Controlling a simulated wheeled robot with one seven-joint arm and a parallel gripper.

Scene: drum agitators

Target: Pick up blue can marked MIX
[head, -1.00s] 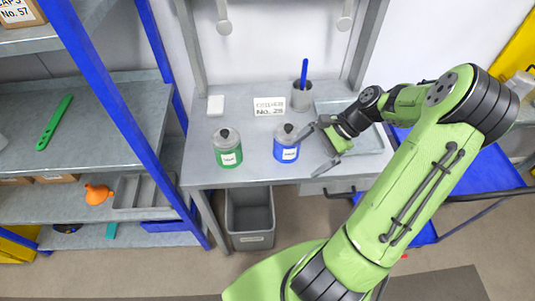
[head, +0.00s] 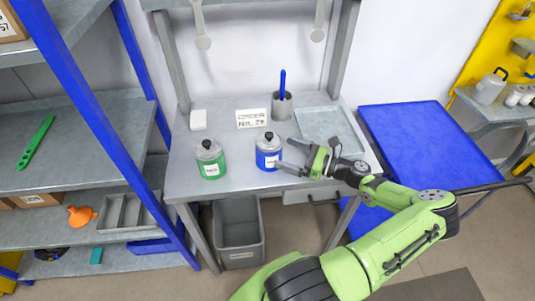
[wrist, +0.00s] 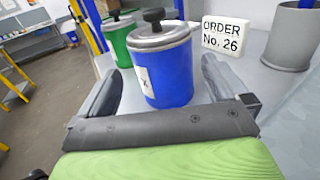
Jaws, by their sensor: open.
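The blue can (head: 267,157) stands upright on the grey workbench (head: 240,186), with a grey lid, black knob and white label too small to read. In the wrist view the blue can (wrist: 167,75) is ahead of and partly between my fingers, its label turned left. My gripper (head: 287,155) is open at the can's right side, with one finger toward the wall and one toward the bench front. The wrist view also shows my gripper (wrist: 160,88); I cannot tell whether either finger touches the can. A similar green can (head: 211,163) stands to the left.
A white order sign (head: 251,118) reading No. 26 and a grey cup (head: 282,106) with a blue handle stand behind. A white block (head: 198,120) is at back left. A flat grey tray (head: 325,126) lies at right. A shelf with blue posts (head: 85,115) stands left.

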